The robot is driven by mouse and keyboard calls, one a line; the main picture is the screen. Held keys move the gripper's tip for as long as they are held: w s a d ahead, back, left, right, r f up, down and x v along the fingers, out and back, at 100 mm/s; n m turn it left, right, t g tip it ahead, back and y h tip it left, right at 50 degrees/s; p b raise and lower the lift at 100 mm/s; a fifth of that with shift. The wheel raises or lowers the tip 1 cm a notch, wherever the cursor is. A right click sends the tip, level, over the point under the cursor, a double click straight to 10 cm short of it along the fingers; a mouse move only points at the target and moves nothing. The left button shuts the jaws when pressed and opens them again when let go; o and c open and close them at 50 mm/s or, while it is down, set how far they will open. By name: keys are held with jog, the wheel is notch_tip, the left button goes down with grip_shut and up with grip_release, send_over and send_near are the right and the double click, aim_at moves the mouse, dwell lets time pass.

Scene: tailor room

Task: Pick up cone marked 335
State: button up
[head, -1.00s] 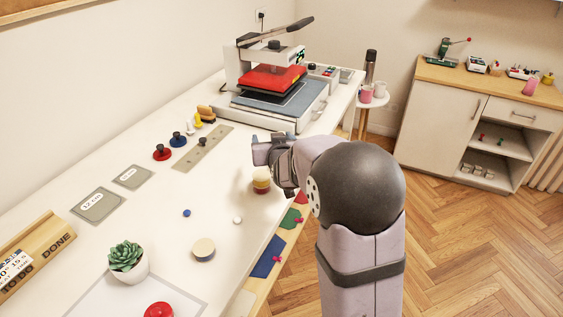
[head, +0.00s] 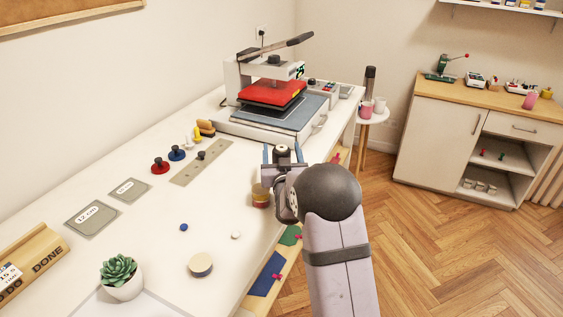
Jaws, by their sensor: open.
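No marking 335 is legible in the head view. A small white cone-like piece (head: 189,141) stands at the back left of the table, beside a yellow one (head: 197,133); I cannot tell whether either is the cone marked 335. My gripper (head: 282,153) is over the right side of the table, its fingers apart and pointing away toward the heat press. It is empty and well to the right of these pieces.
A round banded yellow and dark-red piece (head: 260,196) is just left of my gripper. The heat press (head: 275,95) stands beyond. Red (head: 160,166) and blue (head: 176,153) knobbed pieces lie left, beside a grey strip (head: 203,162). The table's middle is mostly clear.

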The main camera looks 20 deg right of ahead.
jog(key=shift+w+d, duration=0.1)
jog(key=shift+w, duration=0.15)
jog(key=p+x, duration=0.2)
jog(key=x, duration=0.3)
dwell(0.3)
jog(key=c, duration=1.6)
jog(key=shift+o, duration=0.2)
jog(key=shift+r, duration=0.15)
notch_tip(320, 180, up, 10)
jog(key=shift+f+b, duration=0.1)
jog(key=shift+b, duration=0.75)
